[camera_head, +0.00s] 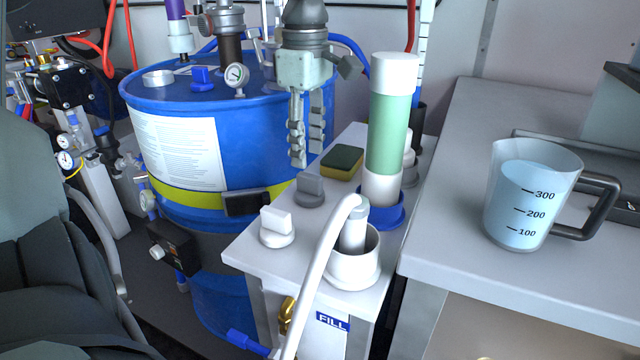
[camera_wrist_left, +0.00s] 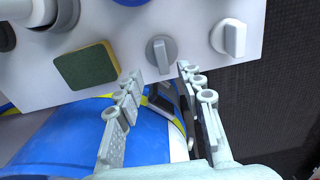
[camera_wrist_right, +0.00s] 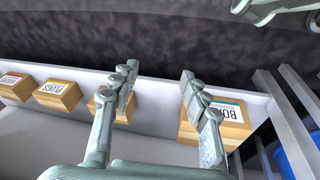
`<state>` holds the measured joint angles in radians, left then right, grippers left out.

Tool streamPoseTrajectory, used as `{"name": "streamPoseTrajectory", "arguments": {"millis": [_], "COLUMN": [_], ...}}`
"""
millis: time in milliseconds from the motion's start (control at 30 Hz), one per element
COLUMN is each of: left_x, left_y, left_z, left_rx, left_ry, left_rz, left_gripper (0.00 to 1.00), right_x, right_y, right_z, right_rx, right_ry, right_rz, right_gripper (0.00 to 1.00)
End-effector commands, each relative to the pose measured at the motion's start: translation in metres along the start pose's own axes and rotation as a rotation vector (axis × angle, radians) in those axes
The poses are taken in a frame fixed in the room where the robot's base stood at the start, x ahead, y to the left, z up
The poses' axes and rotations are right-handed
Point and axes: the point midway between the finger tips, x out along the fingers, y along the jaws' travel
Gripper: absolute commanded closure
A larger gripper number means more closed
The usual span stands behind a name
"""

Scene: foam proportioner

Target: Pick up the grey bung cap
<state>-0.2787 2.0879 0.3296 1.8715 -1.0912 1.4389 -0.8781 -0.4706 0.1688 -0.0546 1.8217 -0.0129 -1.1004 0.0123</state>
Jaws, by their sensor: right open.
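The grey bung cap (camera_head: 310,189) stands upright on the small white-grey stand, between the white cap and the sponge. It also shows in the left wrist view (camera_wrist_left: 162,52), just beyond the fingertips. My left gripper (camera_head: 305,160) points down just behind and above the grey cap in the head view. In the left wrist view (camera_wrist_left: 157,78) its fingers are apart with nothing between them, and the cap is apart from them. My right gripper (camera_wrist_right: 158,75) is open and empty in the right wrist view, facing small boxes on a shelf. It is not in the head view.
A white cap (camera_head: 277,226) stands beside the grey one. A green and yellow sponge (camera_head: 342,162), a green-filled cylinder (camera_head: 388,130) and a white cup with a hose nozzle (camera_head: 352,262) crowd the stand (camera_head: 246,247). A blue drum (camera_head: 180,118) stands behind.

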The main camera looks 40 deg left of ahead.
Motion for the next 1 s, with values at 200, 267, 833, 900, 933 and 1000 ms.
{"name": "streamPoseTrajectory", "arguments": {"millis": [200, 267, 833, 900, 933, 1000], "left_x": [0.028, 0.037, 0.061, 0.06, 0.06, 0.06], "left_y": [-0.003, -0.004, -0.003, -0.003, -0.003, -0.003], "left_z": [0.003, 0.005, 0.005, 0.005, 0.005, 0.005], "left_rx": [0.002, 0.001, 0.001, 0.001, 0.001, 0.001], "left_ry": [0.0, 0.001, 0.0, 0.001, 0.001, 0.001], "left_rz": [-0.005, -0.005, 0.0, 0.0, 0.0, 0.0], "left_gripper": [0.62, 0.62, 0.77, 0.86, 0.89, 0.98], "right_x": [0.005, 0.007, 0.015, 0.015, 0.015, 0.015], "right_y": [-0.001, -0.002, -0.003, -0.003, -0.003, -0.003], "right_z": [0.003, 0.004, 0.009, 0.009, 0.009, 0.009], "right_rx": [0.001, 0.002, -0.001, -0.001, -0.001, -0.001], "right_ry": [-0.003, -0.005, -0.009, -0.009, -0.009, -0.009], "right_rz": [-0.004, -0.006, -0.007, -0.007, -0.007, -0.007], "right_gripper": [0.54, 0.54, 0.54, 0.54, 0.54, 0.54]}}
